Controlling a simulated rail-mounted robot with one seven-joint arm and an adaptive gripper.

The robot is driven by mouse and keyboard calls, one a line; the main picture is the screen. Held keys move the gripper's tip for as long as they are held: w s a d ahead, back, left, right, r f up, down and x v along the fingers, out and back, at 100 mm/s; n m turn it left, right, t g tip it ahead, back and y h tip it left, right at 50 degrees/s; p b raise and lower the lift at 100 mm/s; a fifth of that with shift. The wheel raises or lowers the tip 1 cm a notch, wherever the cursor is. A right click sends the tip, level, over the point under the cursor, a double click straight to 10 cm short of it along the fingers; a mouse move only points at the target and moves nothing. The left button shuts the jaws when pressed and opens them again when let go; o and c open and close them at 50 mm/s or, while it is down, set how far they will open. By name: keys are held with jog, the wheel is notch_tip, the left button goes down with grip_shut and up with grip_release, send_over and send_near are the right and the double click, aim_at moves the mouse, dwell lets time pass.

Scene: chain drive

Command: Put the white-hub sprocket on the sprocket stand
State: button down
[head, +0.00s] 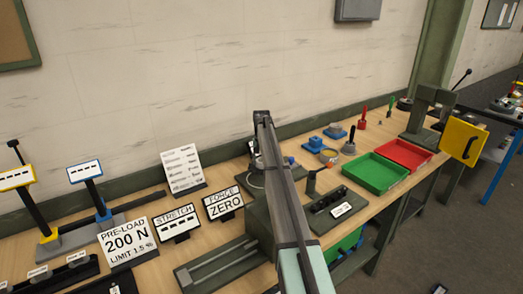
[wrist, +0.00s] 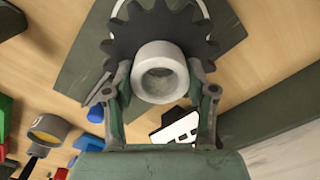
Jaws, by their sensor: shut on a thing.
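The white-hub sprocket (wrist: 158,72) is in the wrist view, a dark toothed disc with a pale round hub and an open bore facing the camera. My gripper (wrist: 160,80) is shut on it, one finger on each side of the hub. A dark green plate (wrist: 225,30) lies behind the sprocket; I cannot tell for sure whether it is the sprocket stand. In the head view a dark green base (head: 345,204) with a white card sits right of my arm.
A green tray (head: 374,176) and a red tray (head: 403,154) stand on the right of the bench. Blue-based parts (head: 316,144) stand behind. Signs (head: 125,242) and a slotted dark fixture (head: 218,263) occupy the left and front. A wall runs along the back.

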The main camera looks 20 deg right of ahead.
aim_at(262, 170)
jog(key=shift+f+p, duration=0.8)
jog(key=shift+f, duration=2)
jog(key=shift+f, duration=0.1)
jog(key=shift+c, duration=1.8)
grip_release()
jog(key=shift+f, duration=0.1)
notch_tip(262, 170, up, 12)
jog(key=b, duration=0.3)
jog(key=shift+s, duration=0.1)
